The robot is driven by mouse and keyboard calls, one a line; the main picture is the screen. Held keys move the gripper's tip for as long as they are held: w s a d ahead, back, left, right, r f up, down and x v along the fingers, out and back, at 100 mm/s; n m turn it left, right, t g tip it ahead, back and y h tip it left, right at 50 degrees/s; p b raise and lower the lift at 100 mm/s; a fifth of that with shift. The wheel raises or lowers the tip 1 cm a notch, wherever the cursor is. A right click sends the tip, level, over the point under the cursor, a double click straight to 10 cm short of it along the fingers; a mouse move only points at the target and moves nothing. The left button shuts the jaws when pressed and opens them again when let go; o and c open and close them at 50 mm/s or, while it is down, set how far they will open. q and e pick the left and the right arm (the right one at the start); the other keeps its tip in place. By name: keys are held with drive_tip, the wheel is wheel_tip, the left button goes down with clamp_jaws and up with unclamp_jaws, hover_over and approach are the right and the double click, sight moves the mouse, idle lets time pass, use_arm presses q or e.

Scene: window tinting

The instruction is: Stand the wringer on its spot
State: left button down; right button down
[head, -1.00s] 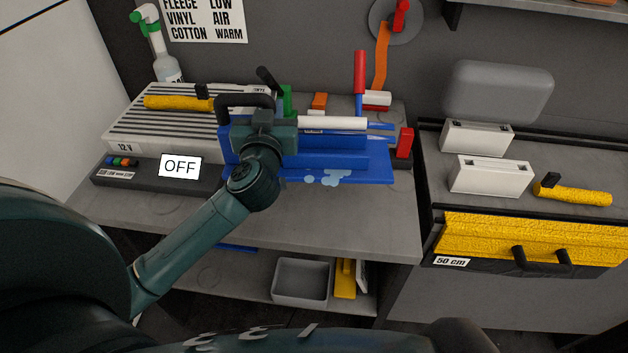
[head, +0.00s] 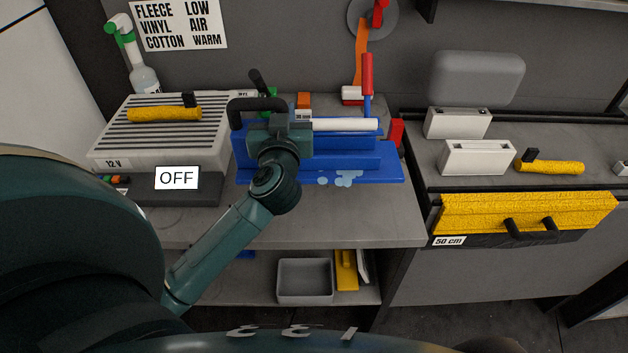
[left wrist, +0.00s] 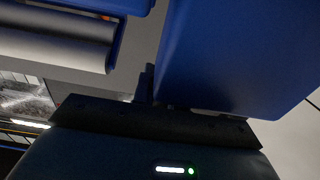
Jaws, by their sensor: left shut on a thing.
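The wringer (head: 365,163) is a blue stepped body with a white roller (head: 345,125) and a blue crank with a red handle (head: 367,75). It is upright over the grey bench, its lower front wet with pale blue patches. My left gripper (head: 280,128) is shut on its left end, near a black loop handle. I cannot tell whether its base touches the bench. In the left wrist view, its blue body (left wrist: 240,55) and roller (left wrist: 55,35) fill the upper part. The bench beneath is hidden by it. My right gripper is out of view.
A ribbed heater box (head: 150,140) with a yellow roll stands left, behind an OFF sign (head: 177,178). A red block (head: 396,132) is close at the wringer's right. The front strip of the bench (head: 330,220) is clear. A grey bin (head: 305,281) sits on the lower shelf.

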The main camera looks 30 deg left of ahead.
use_arm(q)
drive_tip(key=shift+f+b, duration=1.45)
drive_tip(key=shift+f, duration=3.25)
drive_tip(key=c, duration=1.4)
unclamp_jaws()
drive_tip(key=shift+f, duration=0.15)
